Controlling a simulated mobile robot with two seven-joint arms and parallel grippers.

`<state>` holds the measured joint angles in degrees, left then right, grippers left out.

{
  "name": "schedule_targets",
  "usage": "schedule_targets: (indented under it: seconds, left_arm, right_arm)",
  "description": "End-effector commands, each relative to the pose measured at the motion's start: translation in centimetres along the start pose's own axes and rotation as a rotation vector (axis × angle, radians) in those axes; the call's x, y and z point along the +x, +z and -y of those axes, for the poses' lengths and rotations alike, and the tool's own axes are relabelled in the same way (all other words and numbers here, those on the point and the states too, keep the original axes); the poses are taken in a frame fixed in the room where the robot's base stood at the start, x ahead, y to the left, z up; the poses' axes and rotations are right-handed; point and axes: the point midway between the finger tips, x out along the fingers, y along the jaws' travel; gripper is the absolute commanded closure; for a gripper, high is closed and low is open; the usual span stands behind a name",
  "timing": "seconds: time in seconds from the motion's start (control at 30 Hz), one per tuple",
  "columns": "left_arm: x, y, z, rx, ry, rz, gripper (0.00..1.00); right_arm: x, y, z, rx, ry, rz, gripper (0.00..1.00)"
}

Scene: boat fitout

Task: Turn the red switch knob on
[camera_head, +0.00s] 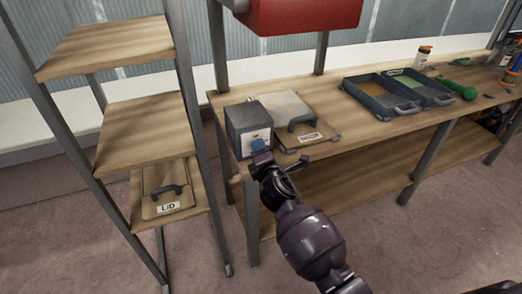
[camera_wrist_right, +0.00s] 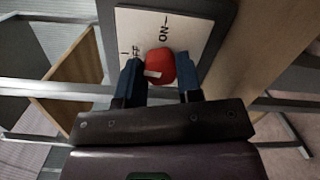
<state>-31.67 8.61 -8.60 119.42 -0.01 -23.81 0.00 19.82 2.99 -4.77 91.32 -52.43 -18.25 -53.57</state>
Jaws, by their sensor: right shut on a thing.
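The red switch knob (camera_wrist_right: 160,64) sits on a white plate (camera_wrist_right: 135,25) marked OFF and ON on the front of a grey box (camera_head: 238,122). In the right wrist view a white mark on the knob points left, toward the OFF side; ON is above the knob. My right gripper (camera_wrist_right: 159,80) has its blue fingers on both sides of the knob and is shut on it. In the head view this gripper (camera_head: 259,147) is at the box's front and hides the knob. My left gripper is not in view.
The box stands at the left end of a wooden workbench (camera_head: 350,140). Beside it is a labelled board with a handle (camera_head: 305,132). Grey trays (camera_head: 395,105) and a green tool (camera_head: 455,87) are farther right. A shelf rack (camera_head: 135,125) with a lid (camera_head: 160,190) stands left.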

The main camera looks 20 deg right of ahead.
Motion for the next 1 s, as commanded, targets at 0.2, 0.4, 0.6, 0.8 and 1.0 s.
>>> schedule_targets:
  seconds: [0.2, 0.4, 0.6, 0.8, 1.0]
  left_arm:
    - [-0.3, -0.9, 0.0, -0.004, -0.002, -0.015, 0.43]
    - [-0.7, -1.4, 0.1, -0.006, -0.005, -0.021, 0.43]
    - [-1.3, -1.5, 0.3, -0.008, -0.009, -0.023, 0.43]
    - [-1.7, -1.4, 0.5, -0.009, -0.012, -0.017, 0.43]
    - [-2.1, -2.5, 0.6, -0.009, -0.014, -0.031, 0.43]
  right_arm:
    - [0.0, 0.1, -0.2, 0.153, -0.015, -0.006, 0.91]
    - [0.0, 0.1, -0.2, 0.339, -0.034, -0.013, 0.91]
    - [0.0, 0.1, -0.3, 0.528, -0.053, -0.022, 0.91]
    - [0.0, 0.1, -0.3, 0.717, -0.072, -0.030, 0.91]
    - [0.0, 0.2, -0.2, 0.906, -0.092, -0.038, 0.91]
